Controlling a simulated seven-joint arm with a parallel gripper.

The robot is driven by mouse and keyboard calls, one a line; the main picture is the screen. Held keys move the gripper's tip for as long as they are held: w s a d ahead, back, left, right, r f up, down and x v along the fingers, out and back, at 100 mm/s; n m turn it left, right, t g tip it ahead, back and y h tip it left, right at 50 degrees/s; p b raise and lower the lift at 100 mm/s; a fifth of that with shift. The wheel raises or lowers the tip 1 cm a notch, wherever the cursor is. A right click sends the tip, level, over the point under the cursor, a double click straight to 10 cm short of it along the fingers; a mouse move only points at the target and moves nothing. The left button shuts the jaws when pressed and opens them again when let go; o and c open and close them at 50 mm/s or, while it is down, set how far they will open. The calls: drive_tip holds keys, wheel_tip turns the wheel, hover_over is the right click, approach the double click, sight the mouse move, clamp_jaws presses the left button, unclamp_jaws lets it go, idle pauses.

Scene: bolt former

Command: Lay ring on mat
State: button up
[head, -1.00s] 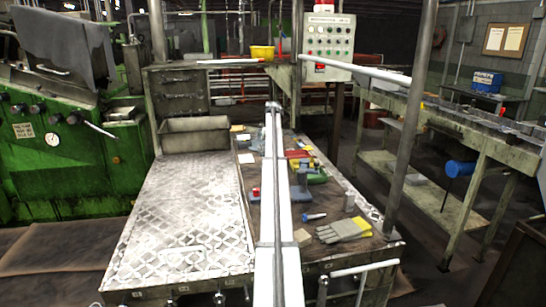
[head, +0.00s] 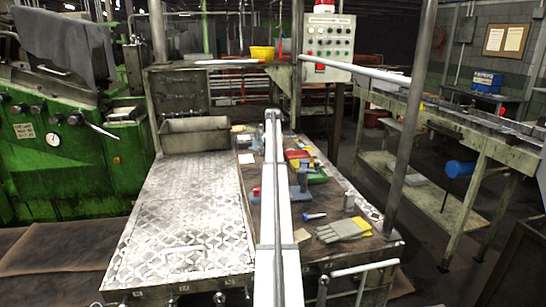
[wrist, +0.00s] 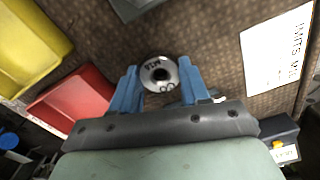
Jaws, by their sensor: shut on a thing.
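A grey metal ring (wrist: 159,74) with dark markings and a round hole sits between the blue fingers of my gripper (wrist: 157,78) in the wrist view. My gripper is shut on it, one finger at each side. Below the ring is a brown, textured surface (wrist: 205,35), which looks like the mat; I cannot tell how far the ring is above it. In the head view the brown surface (head: 285,238) covers the right part of the bench. My own white arm hides the gripper and ring there.
A red bin (wrist: 75,105) and a yellow bin (wrist: 28,45) are at the left in the wrist view. A printed white sheet (wrist: 277,48) lies at the right. Grey-yellow gloves (head: 343,230) lie at the bench's front right. The patterned metal plate (head: 185,215) on the left is clear.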

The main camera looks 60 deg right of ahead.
drive_tip(key=o, duration=0.8)
drive_tip(key=shift+s+a+f, duration=0.1)
drive_tip(key=shift+a+f, duration=0.05)
drive_tip(key=shift+f, duration=0.55)
drive_tip(key=shift+o, duration=0.9)
drive_tip(key=shift+r, duration=0.25)
wheel_tip(320, 180, up, 13)
drive_tip(key=shift+o, duration=0.3)
